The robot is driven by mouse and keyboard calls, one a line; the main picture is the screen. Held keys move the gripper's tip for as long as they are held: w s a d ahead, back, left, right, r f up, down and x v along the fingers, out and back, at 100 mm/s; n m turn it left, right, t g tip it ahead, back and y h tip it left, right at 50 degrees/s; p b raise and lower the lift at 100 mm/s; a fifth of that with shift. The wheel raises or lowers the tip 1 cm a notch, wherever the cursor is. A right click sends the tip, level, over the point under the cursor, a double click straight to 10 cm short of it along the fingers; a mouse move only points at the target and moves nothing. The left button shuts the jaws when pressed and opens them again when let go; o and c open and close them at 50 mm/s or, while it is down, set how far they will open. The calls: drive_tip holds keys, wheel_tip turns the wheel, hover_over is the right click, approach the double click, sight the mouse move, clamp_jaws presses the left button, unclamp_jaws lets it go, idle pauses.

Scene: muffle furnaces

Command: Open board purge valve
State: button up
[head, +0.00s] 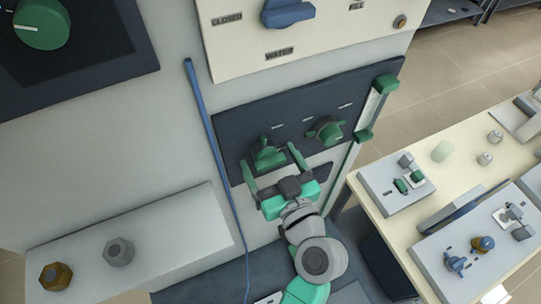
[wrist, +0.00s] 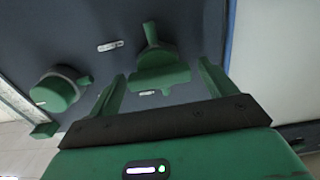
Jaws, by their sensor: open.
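The dark board (head: 230,133) on the wall carries two green valves. The left valve (head: 268,152) lies in front of my gripper, and its body and handle show at the middle of the wrist view (wrist: 160,72). The right valve (head: 326,130) shows at the left of the wrist view (wrist: 58,90). My gripper (head: 267,157) is open, with one finger on each side of the left valve; whether they touch it I cannot tell. In the wrist view the handle points up, away from my gripper. The small labels are unreadable, so which valve is purge I cannot tell.
A tube with green end blocks (head: 364,136) stands at the board's right edge. A blue hose (head: 213,145) runs down left of the board. A panel marked WATER with a blue handle (head: 288,13) is above. A grey ledge (head: 170,235) sits lower left, a cluttered table (head: 385,215) right.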

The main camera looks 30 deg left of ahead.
drive_tip(key=shift+w+a, duration=0.1)
drive_tip(key=shift+a, duration=0.1)
drive_tip(key=c, duration=1)
